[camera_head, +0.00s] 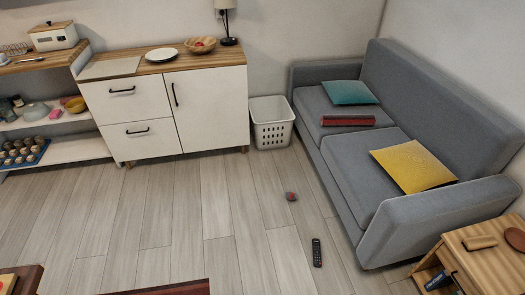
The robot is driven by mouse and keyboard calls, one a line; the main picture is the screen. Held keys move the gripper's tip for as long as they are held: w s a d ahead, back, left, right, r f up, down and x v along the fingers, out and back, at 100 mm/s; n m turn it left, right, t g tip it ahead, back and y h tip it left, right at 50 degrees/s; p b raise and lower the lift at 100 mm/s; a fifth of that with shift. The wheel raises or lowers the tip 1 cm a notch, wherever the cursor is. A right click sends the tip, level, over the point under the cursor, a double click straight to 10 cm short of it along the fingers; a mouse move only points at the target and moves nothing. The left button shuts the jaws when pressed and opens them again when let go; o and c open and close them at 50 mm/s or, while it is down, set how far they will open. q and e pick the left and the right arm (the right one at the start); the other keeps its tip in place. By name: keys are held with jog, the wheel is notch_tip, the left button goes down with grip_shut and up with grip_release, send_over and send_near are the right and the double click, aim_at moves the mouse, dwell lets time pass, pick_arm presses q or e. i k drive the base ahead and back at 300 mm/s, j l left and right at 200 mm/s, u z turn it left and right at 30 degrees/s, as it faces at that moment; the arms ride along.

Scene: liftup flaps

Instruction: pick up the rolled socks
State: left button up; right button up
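A small grey and reddish bundle (291,196) lies on the wood floor, left of the sofa and in front of the white basket. It looks like the rolled socks, but it is too small to tell for sure. Nothing is touching it. Neither of my grippers shows in the head view.
A black remote (317,252) lies on the floor nearer me. A white laundry basket (272,135) stands between the white cabinet (208,110) and the grey sofa (345,185). A wooden side table (490,265) stands at the lower right. The middle floor is clear.

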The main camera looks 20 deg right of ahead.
aim_at(290, 196)
jog(key=i+z, duration=0.1)
jog(key=i, duration=0.3)
jog(key=i+j+z, duration=0.15)
jog(key=i, duration=0.25)
jog(key=i+j+z, duration=0.1)
jog(key=i, duration=0.25)
